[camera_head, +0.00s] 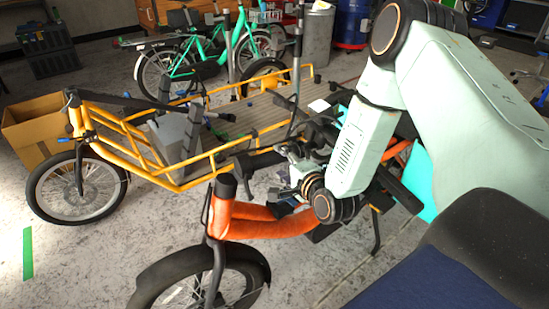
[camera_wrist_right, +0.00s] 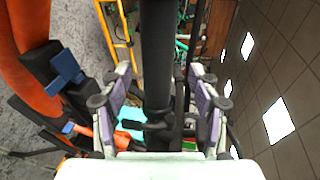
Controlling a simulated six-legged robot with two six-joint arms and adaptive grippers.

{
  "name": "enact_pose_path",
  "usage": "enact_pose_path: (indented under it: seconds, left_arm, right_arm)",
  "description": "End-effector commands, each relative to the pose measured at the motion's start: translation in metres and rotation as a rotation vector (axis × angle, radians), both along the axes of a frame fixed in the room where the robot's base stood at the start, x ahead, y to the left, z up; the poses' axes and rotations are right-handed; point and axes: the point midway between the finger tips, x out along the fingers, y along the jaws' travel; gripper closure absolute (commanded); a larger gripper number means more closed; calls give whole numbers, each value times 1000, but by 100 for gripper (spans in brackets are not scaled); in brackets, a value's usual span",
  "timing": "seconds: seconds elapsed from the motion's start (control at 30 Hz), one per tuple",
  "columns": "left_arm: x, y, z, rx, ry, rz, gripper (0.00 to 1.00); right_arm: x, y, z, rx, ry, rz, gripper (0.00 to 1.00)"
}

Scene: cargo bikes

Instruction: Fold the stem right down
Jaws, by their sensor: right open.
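An orange cargo bike (camera_head: 270,222) stands in the foreground of the head view, its front wheel at the bottom. My right gripper (camera_head: 292,165) is at its handlebar area, seen small and partly behind my own wrist. In the right wrist view my right gripper (camera_wrist_right: 158,105) is open. A thick black tube, which looks like the stem (camera_wrist_right: 158,60), runs between its spread fingers with a gap on both sides. A black clamp with a lever (camera_wrist_right: 155,128) sits on the tube near the palm. The stem is hard to make out in the head view. My left gripper is out of view.
A turquoise bike (camera_head: 205,52) is farther back. A cardboard box (camera_head: 32,130) is at the left.

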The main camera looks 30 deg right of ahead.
Motion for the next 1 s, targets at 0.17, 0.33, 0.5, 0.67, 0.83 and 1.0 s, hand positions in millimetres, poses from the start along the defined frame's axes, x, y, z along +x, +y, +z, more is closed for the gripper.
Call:
enact_pose_path:
  seconds: [0.17,0.33,0.5,0.67,0.83,1.0]
  left_arm:
    - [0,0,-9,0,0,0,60]
    - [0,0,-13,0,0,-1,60]
    - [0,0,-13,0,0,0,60]
    - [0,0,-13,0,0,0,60]
    - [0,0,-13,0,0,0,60]
    - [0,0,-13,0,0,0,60]
  right_arm:
    - [28,-1,-10,-3,0,1,38]
    - [44,-2,-14,-2,3,2,38]
    - [49,-2,-14,-1,4,2,38]
    - [48,-4,-14,-1,4,3,38]
    - [47,-5,-14,-1,4,3,50]
    - [47,-5,-14,-2,4,3,65]
